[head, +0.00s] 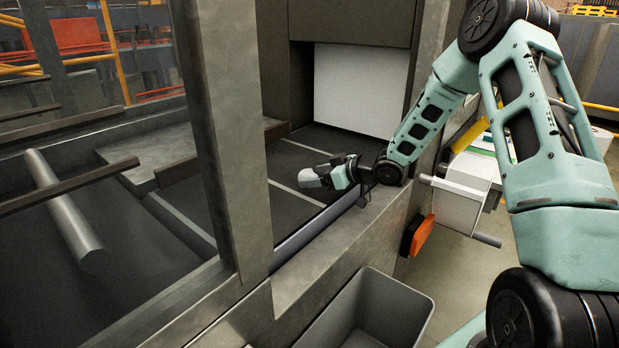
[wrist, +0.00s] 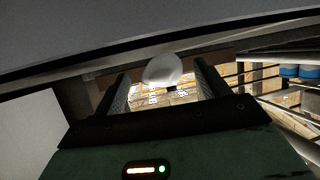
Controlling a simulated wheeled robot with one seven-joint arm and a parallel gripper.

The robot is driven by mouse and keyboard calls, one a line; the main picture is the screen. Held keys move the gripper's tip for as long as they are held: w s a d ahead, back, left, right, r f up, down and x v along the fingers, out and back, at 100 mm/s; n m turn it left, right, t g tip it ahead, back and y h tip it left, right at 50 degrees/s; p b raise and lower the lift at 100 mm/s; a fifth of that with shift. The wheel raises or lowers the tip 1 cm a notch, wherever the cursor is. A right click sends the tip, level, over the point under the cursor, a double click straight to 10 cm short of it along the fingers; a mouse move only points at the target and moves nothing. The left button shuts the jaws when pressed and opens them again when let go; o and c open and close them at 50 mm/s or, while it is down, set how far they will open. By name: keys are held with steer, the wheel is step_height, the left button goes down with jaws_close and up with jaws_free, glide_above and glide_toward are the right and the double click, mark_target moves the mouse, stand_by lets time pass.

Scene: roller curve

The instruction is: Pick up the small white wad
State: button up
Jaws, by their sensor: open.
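The small white wad (head: 308,179) shows in the head view at the tip of my gripper (head: 325,172), above the dark belt surface (head: 290,165) inside the metal frame. In the wrist view the wad (wrist: 163,68) appears between the far ends of the two dark fingers of my gripper (wrist: 161,74). The fingers are apart, with a visible gap on each side of the wad. I cannot tell whether the wad touches anything beneath it; its underside is not clear.
A thick metal post (head: 235,130) stands left of my gripper, and a metal ledge (head: 345,235) runs in front. A grey bin (head: 400,300) sits below the ledge. A white panel (head: 362,88) closes the back. An orange part (head: 421,235) hangs on the outer side.

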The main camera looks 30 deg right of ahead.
steer(key=shift+x, duration=1.35)
steer(key=shift+d, duration=0.1)
steer(key=c, duration=1)
steer(key=shift+c, duration=0.2)
